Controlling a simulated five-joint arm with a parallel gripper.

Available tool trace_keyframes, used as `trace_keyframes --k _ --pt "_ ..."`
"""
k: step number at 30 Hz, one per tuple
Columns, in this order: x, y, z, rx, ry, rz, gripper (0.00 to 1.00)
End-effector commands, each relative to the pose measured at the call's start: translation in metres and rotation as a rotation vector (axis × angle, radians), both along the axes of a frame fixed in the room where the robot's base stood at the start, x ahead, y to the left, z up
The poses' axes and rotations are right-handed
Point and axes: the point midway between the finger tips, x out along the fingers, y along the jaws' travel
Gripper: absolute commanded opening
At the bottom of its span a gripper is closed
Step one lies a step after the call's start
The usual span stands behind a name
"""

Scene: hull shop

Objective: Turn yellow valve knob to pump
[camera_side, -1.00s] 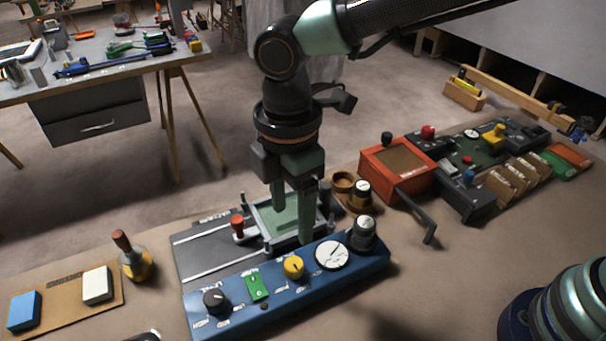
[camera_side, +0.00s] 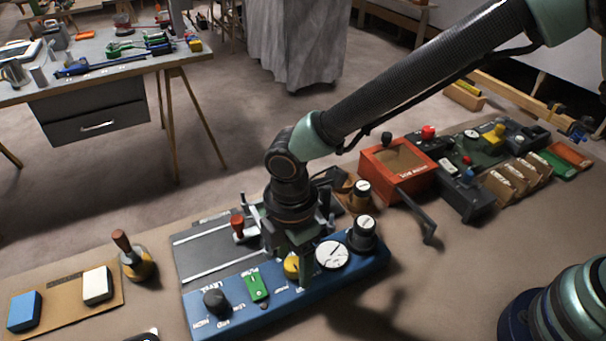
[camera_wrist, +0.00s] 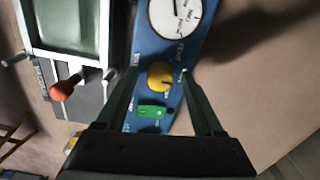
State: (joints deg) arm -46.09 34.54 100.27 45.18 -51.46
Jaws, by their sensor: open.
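The yellow valve knob (camera_side: 291,266) sits on top of the blue control panel (camera_side: 340,281), partly hidden by my gripper in the side view. In the wrist view the yellow knob (camera_wrist: 160,75) lies between and just beyond my two fingers, with small white labels around it that I cannot read surely. My gripper (camera_wrist: 160,72) is open, with one finger on each side of the knob. In the side view my gripper (camera_side: 294,258) points down over the panel at the knob. I cannot tell whether the fingers touch it.
The panel also bears a black knob (camera_side: 215,302), a green switch (camera_side: 257,287), a white gauge (camera_side: 332,254) and a dark white-topped knob (camera_side: 363,232). A red-handled lever (camera_side: 238,226) stands behind. An orange box (camera_side: 398,170) is to the right. Bare bench lies in front.

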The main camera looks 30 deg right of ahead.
Motion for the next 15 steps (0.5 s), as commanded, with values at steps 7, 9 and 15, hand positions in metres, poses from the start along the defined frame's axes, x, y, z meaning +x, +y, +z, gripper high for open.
trace_keyframes --k 7,9,15 --pt "0.0 0.0 0.0002 0.0 0.0 0.0 0.42" --pt "0.0 0.0 0.0003 0.0 0.0 0.0 0.16" --pt "0.0 0.0 0.0004 0.0 0.0 -0.002 0.0"
